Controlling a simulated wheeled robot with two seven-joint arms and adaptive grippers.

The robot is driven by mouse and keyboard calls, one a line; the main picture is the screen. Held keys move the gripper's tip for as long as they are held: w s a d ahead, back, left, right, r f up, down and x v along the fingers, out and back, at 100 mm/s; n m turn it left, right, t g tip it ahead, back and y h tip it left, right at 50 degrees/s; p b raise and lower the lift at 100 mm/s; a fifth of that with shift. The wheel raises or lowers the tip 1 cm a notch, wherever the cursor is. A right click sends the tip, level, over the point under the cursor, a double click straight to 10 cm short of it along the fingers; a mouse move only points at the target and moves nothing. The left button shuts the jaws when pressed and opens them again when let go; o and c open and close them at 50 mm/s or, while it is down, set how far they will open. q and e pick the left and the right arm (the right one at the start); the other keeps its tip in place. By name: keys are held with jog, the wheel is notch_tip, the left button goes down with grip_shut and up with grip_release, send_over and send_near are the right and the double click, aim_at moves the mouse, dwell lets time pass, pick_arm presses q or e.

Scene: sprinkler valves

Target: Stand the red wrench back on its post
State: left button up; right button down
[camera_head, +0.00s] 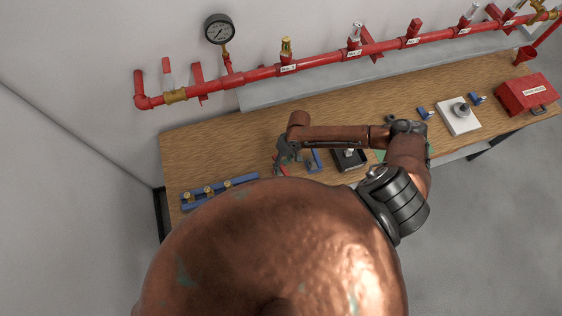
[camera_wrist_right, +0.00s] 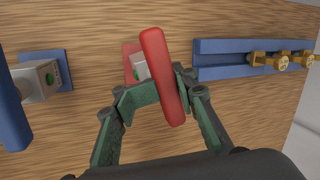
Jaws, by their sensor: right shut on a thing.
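The red wrench (camera_wrist_right: 163,75) is a long red bar in the wrist view, slanting a little from upright. My right gripper (camera_wrist_right: 160,88) is shut on it, with a green finger on each side. Behind the wrench, a pale block on a red base (camera_wrist_right: 132,62) is partly hidden; I cannot tell whether the wrench touches it. In the head view my right gripper (camera_head: 284,160) is over the table, with a small bit of red (camera_head: 283,171) showing below it. My left gripper is not in view.
A blue rack with brass sprinkler heads (camera_head: 212,190) lies left of the gripper. A blue stand (camera_head: 314,160) and a black block (camera_head: 348,159) are to its right. A red pipe (camera_head: 250,76) runs along the wall behind. My own body hides the table's near part.

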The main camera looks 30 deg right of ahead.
jog(key=shift+f, duration=0.25)
jog(key=c, duration=1.3)
grip_release()
jog(key=shift+o, duration=0.2)
jog(key=v, duration=1.2)
jog(key=shift+a, duration=0.1)
